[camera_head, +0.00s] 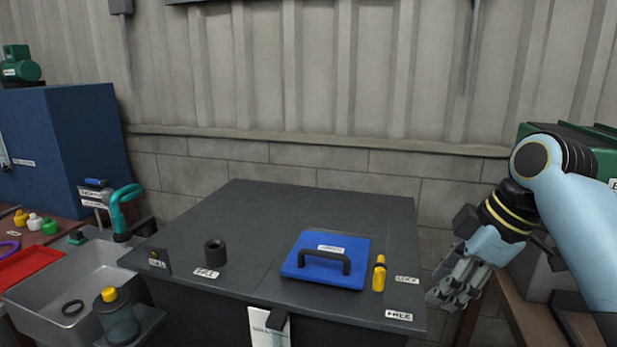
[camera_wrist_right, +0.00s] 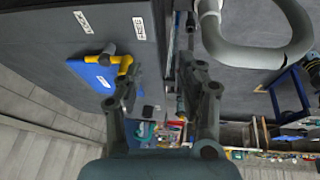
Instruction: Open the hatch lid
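The hatch lid looks to be the blue square panel (camera_head: 349,246) with a black bar handle (camera_head: 325,261), lying flat on the dark grey bench top (camera_head: 290,207). Its small white label is too small to read surely. Part of the blue panel also shows in the right wrist view (camera_wrist_right: 92,76). My right gripper (camera_head: 452,298) is off the bench's right edge, to the right of the lid and apart from it. In the right wrist view its two fingers (camera_wrist_right: 158,82) stand apart with nothing held between them. My left gripper is not in view.
A yellow upright item (camera_head: 379,274) stands close by the lid's right side, between it and my right gripper. A black hollow cylinder (camera_head: 215,253) stands left of the lid. A grey basin (camera_head: 85,285) and a blue cabinet (camera_head: 85,140) are at left. The bench's back is clear.

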